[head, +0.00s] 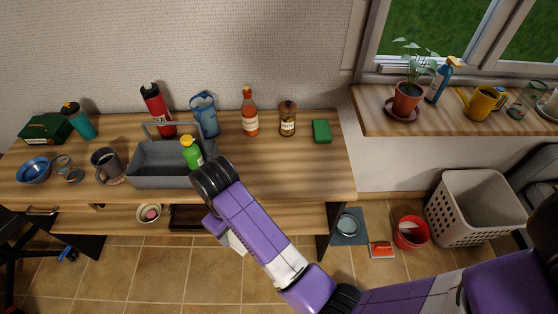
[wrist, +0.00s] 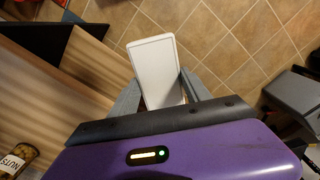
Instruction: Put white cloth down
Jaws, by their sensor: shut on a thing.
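The white cloth (wrist: 155,68) shows in the wrist view as a flat, pale rectangle with rounded corners. My gripper (wrist: 160,95) is shut on it, with one grey finger on each side of its near part. The cloth is above the tiled floor, beside the wooden table's edge. In the head view a small part of the white cloth (head: 236,243) shows below my purple arm, in front of the table. My arm hides the fingers there.
The wooden table (head: 300,180) holds a grey caddy (head: 150,178), bottles, mugs and a green sponge (head: 321,131). Its right front part is clear. A windowsill (head: 400,123) holds a plant and a yellow watering can. A white basket (head: 475,210) and red bucket (head: 411,232) stand on the floor.

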